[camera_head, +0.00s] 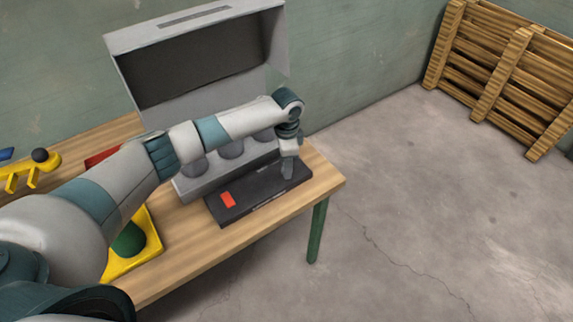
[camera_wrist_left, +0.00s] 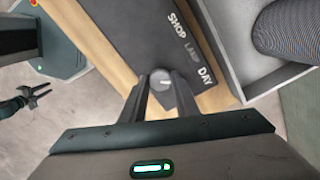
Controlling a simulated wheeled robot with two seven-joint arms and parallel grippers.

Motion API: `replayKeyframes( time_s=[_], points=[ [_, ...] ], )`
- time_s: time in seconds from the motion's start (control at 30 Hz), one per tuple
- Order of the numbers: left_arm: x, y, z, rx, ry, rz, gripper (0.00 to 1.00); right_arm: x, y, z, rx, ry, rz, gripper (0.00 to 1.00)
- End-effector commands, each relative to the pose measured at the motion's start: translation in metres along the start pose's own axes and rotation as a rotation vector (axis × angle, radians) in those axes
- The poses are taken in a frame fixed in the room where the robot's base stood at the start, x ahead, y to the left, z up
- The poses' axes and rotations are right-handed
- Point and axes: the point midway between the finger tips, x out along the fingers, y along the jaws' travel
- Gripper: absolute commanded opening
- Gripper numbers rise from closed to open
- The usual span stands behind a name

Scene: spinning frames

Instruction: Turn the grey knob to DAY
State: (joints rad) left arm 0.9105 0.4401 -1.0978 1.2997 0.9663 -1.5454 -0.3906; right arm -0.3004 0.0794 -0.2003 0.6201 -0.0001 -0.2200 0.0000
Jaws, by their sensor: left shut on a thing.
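The grey knob (camera_wrist_left: 161,80) sits on a dark control panel (camera_head: 262,200) and shows a pale pointer mark. White words SHOP, LAMP and DAY (camera_wrist_left: 205,76) are printed beside it; the mark points roughly toward DAY, but its exact setting is hard to tell. My left gripper (camera_wrist_left: 160,92) is shut on the knob, one finger on each side. In the head view my left gripper (camera_head: 288,174) reaches down to the panel's right end and hides the knob. My right gripper (camera_wrist_left: 36,95) seems to show small and dark over the floor in the wrist view, fingers apart.
A red switch (camera_head: 228,199) is on the panel's left part. A grey open-fronted hood (camera_head: 127,42) and a grey unit with round dark fittings (camera_head: 232,149) stand behind. A yellow tray (camera_head: 150,255) with a green object (camera_head: 129,240) lies left on the wooden table (camera_head: 215,249).

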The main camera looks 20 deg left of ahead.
Motion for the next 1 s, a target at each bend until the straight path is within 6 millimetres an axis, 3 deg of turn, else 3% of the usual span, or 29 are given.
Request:
replayKeyframes(
  time_s=[0.27,0.3,0.37,0.77,1.0],
  points=[
    [-0.002,-0.002,-0.001,0.0,0.004,-0.004,0.05,0.0,0.0,0.0,0.0,0.0,0.0,0.28],
    [-0.002,-0.002,-0.001,0.0,0.003,-0.004,0.35,0.0,0.0,0.0,0.0,0.0,0.0,0.28],
    [-0.002,-0.002,-0.001,0.0,0.003,-0.004,0.46,0.0,0.0,0.0,0.0,0.0,0.0,0.28],
    [-0.003,-0.001,-0.001,0.0,0.002,-0.002,0.46,0.001,0.0,0.0,0.0,0.0,0.0,0.28],
    [-0.022,-0.001,-0.001,0.0,0.003,-0.003,0.46,0.008,0.0,0.001,0.0,0.0,0.0,0.28]
  ],
)
